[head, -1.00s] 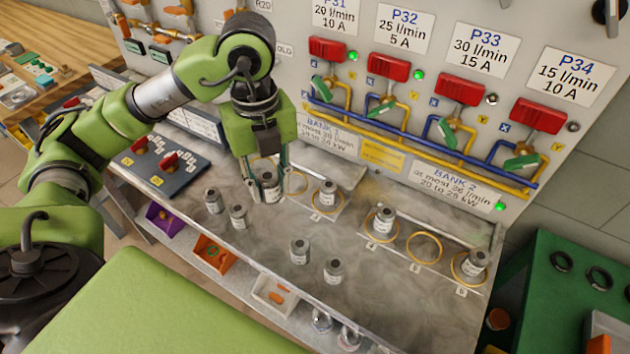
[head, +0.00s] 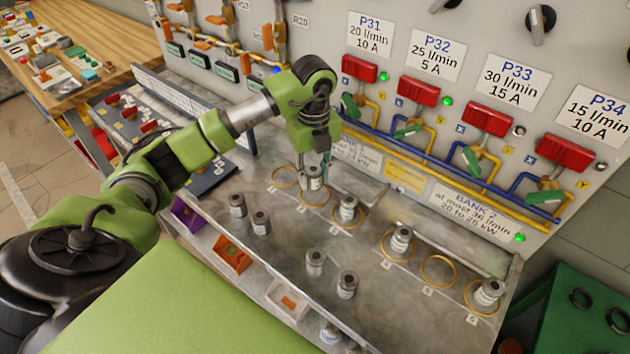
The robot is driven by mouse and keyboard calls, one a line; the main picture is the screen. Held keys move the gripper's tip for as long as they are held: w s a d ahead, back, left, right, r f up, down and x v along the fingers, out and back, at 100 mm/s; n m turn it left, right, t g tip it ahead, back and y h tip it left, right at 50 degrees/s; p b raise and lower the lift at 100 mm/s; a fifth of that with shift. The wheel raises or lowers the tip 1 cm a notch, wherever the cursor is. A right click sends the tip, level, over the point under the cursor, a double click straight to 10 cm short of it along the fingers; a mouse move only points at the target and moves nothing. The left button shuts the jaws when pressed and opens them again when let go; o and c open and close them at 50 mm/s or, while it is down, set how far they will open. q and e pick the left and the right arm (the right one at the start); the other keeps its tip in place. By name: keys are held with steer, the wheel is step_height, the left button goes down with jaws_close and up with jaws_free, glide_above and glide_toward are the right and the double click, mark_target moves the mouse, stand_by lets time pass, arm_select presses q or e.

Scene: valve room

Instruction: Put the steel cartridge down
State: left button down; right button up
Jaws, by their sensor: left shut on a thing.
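My left gripper (head: 315,160) is shut on a steel cartridge (head: 314,179), a small grey cylinder with a pale label, held upright. It is at the second brass ring (head: 315,204) from the left on the steel bench. I cannot tell whether its base touches the bench or hangs just above it. The first ring (head: 284,178), to its left, is empty. The third ring has a similar cartridge (head: 348,209) standing at it. My right gripper is not in view.
Loose cartridges stand in front, at left (head: 237,206) and centre (head: 316,262). In bank 2, the middle ring (head: 439,271) is empty; cartridges stand at the left (head: 401,240) and right (head: 488,292) rings. The valve panel (head: 440,160) rises behind the bench.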

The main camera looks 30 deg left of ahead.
mark_target(315, 185)
arm_select(q)
steer(key=shift+w+f, duration=0.25)
step_height(315, 185, down, 2)
steer(key=shift+f+p, duration=0.1)
steer(key=shift+p, duration=0.65)
steer(key=shift+f, duration=0.55)
steer(key=shift+f, duration=0.1)
steer(key=c, duration=1.6)
jaws_free()
